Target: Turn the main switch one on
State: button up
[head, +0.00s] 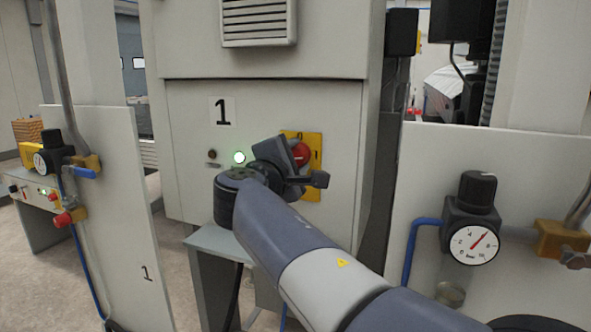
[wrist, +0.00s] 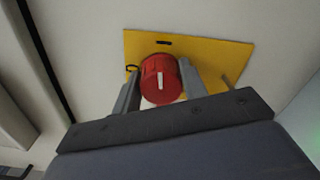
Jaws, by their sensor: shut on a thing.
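The main switch one is a red rotary knob (head: 301,154) on a yellow plate (head: 314,139), on the grey cabinet marked 1. In the wrist view the red knob (wrist: 161,80) shows a white mark on its face, and the yellow plate (wrist: 205,52) lies behind it. My gripper (wrist: 160,88) has one finger on each side of the knob and is shut on it. In the head view my gripper (head: 303,165) and arm hide part of the knob and plate.
A green lamp (head: 239,157) is lit left of the plate, with a small dark knob (head: 212,154) beside it. A pressure gauge (head: 474,244) stands on a panel at right. Another panel (head: 115,200) with valves and hoses stands at left.

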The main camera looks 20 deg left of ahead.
jog(key=shift+f+m+b, duration=0.15)
jog(key=shift+m+b, duration=0.5)
jog(key=shift+m, duration=0.35)
jog(key=o, duration=1)
jog(key=s, duration=1)
jog(key=shift+s+a, duration=0.4)
jog(key=shift+w, duration=0.1)
jog(key=w, duration=0.7)
jog(key=w+d, duration=0.1)
jog(key=w, duration=0.3)
jog(key=shift+s+a, duration=0.1)
jog(key=shift+s, duration=0.1)
